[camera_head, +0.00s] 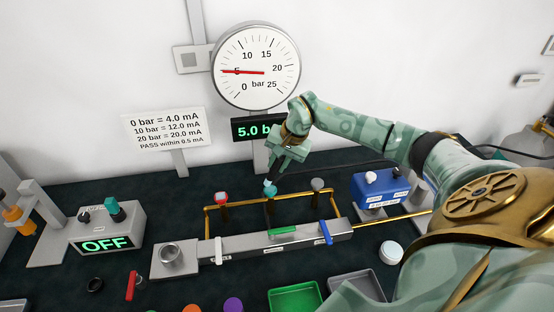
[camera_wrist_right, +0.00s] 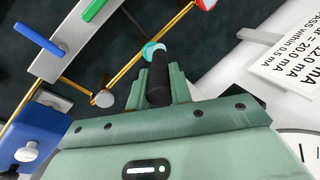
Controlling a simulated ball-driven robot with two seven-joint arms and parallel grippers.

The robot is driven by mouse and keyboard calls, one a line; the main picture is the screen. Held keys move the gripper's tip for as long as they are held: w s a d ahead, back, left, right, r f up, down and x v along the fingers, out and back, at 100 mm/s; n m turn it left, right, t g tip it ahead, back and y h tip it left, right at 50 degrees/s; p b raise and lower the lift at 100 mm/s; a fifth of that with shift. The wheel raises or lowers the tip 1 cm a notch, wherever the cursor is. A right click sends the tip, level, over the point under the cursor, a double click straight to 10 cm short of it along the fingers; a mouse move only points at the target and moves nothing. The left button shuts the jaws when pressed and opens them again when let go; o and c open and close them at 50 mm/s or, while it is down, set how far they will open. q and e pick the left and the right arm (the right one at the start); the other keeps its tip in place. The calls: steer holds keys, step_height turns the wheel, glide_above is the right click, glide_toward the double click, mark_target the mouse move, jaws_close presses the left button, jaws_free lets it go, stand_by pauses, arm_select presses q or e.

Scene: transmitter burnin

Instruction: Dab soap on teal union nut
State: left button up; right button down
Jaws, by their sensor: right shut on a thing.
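The teal union nut (camera_head: 270,190) sits in the middle of the brass pipe loop, between a red fitting and a grey one. My right gripper (camera_head: 273,172) is just above it, pointing down. In the right wrist view the gripper (camera_wrist_right: 158,92) is shut on a black-handled dauber (camera_wrist_right: 158,75) with a pale tip. The tip lies over the teal nut (camera_wrist_right: 147,50) in that view; whether they touch, I cannot tell. My left gripper is not in view.
The grey manifold (camera_head: 262,243) with blue and green handles lies in front. A blue box (camera_head: 380,190) is to the right. The gauge (camera_head: 256,66) and display (camera_head: 252,129) are behind.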

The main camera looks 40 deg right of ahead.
step_height(320, 180, up, 2)
steer(key=shift+s+r+p, duration=0.1)
steer(key=shift+p, duration=0.5)
steer(key=shift+r+p, duration=0.85)
steer(key=shift+r, duration=0.15)
steer(key=shift+a, duration=0.1)
steer(key=shift+f+b, duration=0.35)
steer(key=shift+f, duration=0.15)
